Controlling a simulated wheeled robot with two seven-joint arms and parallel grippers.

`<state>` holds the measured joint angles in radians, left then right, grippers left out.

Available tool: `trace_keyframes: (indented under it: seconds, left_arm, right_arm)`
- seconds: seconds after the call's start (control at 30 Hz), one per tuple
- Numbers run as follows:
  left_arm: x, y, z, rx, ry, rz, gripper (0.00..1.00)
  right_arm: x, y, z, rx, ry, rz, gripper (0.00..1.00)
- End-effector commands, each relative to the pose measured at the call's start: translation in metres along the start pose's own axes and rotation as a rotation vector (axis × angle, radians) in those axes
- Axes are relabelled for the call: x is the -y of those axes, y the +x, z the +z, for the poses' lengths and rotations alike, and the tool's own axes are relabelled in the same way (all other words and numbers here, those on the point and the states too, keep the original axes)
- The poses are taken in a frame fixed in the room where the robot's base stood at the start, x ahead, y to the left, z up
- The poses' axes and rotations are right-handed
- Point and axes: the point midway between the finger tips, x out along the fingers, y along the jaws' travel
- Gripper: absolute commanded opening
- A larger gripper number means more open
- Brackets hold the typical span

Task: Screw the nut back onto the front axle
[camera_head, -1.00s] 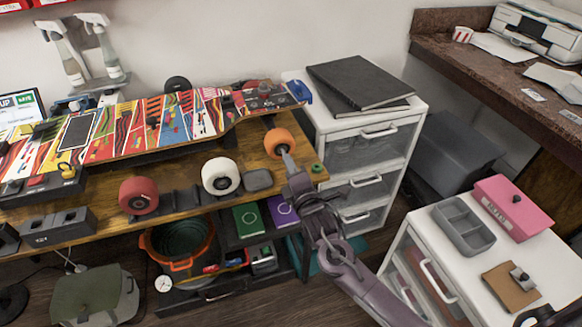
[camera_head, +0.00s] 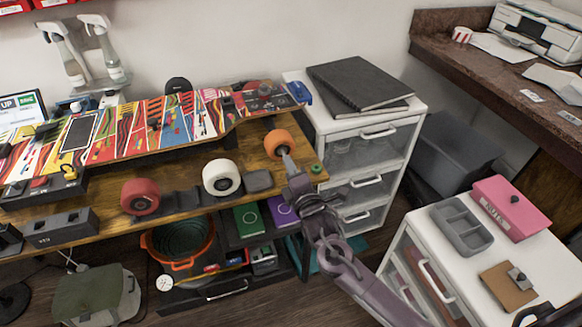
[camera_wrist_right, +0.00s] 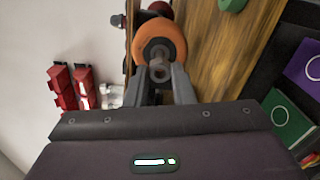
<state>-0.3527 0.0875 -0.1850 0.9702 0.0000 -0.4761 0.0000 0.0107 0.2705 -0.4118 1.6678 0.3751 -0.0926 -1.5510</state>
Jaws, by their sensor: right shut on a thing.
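An orange wheel (camera_head: 279,144) is at the right end of the workbench, below the skateboard (camera_head: 160,122). My right gripper (camera_head: 286,158) reaches up to the wheel's outer face. In the right wrist view the orange wheel (camera_wrist_right: 160,45) is straight ahead, and my right gripper's fingers (camera_wrist_right: 160,84) are shut around a small grey round piece, the nut (camera_wrist_right: 159,70), at the wheel's center. Whether the nut's thread is on the axle cannot be told; the axle is hidden. My left gripper is not in view.
A white wheel (camera_head: 221,177) and a red wheel (camera_head: 140,197) are at the bench's front. A green round piece (camera_head: 317,168) lies at the bench's right corner. White drawers (camera_head: 410,142) stand right of the bench; a second cabinet with a grey tray (camera_head: 461,226) is at the lower right.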

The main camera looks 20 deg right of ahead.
Motion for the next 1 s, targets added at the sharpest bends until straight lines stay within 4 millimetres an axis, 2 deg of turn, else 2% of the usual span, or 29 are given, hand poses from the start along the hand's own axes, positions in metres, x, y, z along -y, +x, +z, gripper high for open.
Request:
trace_keyframes:
  seconds: [0.33, 0.63, 1.0]
  left_arm:
    - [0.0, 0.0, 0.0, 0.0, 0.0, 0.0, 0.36]
    - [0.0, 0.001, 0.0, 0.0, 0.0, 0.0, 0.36]
    - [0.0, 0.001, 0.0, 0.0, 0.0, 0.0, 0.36]
  right_arm:
    - [0.0, 0.001, 0.0, 0.0, 0.0, 0.001, 0.06]
    - [0.0, 0.012, 0.0, 0.0, 0.001, 0.001, 0.06]
    - [0.0, 0.013, 0.0, 0.0, 0.001, 0.001, 0.06]
